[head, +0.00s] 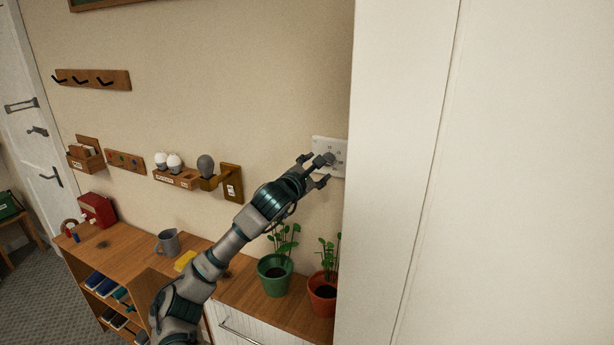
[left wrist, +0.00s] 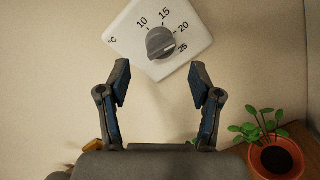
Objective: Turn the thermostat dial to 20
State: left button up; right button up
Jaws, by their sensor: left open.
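The thermostat is a white square plate (head: 319,142) on the wall beside the tall white panel. In the left wrist view the plate (left wrist: 130,30) looks tilted and carries °C and the numbers 10, 15, 20 and 25. Its grey dial (left wrist: 160,43) sits at the centre; I cannot tell for sure which number it points to. The dial (head: 328,159) is small in the head view. My left gripper (head: 315,170) is open in front of the plate. In the left wrist view its fingertips (left wrist: 160,78) are spread below the dial with nothing between them. My right gripper is out of view.
A green pot (head: 275,275) and a red pot (head: 322,294) with plants stand on the wooden shelf below my arm. A wall holder with bulbs (head: 178,177) is left of the gripper. A white panel (head: 400,180) closes off the right side.

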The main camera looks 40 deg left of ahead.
pick_arm(q)
jog(key=v, duration=0.6)
jog(key=shift+s, duration=0.35)
